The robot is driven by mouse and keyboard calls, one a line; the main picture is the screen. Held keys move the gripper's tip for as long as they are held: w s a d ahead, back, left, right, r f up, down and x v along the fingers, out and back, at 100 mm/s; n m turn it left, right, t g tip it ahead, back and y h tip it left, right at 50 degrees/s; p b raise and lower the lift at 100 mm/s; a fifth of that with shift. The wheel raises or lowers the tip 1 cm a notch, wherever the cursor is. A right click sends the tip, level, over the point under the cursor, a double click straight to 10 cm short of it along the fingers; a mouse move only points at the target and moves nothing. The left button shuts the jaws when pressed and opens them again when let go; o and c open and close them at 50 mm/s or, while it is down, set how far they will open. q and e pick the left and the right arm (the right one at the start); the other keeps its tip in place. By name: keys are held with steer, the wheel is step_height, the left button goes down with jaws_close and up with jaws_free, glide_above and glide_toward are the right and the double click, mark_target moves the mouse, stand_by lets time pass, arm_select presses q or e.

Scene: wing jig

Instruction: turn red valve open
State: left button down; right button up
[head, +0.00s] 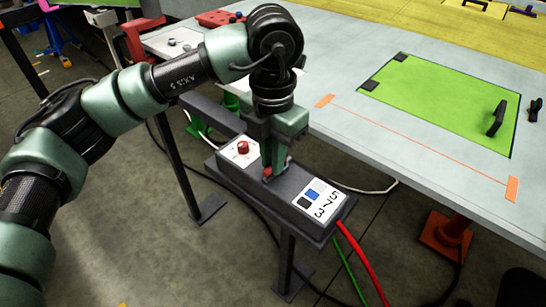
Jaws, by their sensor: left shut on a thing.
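A dark grey box (238,182) stands on a post beside the table. My left gripper (268,176) points down over the middle of the box's top. It is shut on a small red part, which I take to be the red valve; the fingers hide most of it, so its turn angle cannot be told. A separate round red knob (243,147) sits on a white plate at the left end of the box, apart from the gripper. A white label (320,202) with 573 and blue and black squares is at the right end. My right gripper is not in view.
A red hose (361,262) and a green one (350,272) run down from the box's right end. The grey table (420,165) with a green panel (440,100) and black clamps lies to the right. Cables cross the floor.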

arm_select(q)
steer(key=c, duration=1.4)
jaws_free()
steer(key=shift+r, duration=0.1)
steer(key=shift+c, duration=0.2)
steer(key=shift+r, duration=0.1)
step_height(320, 180, up, 8)
steer(key=shift+f+b, duration=0.2)
steer(key=shift+b, duration=0.35)
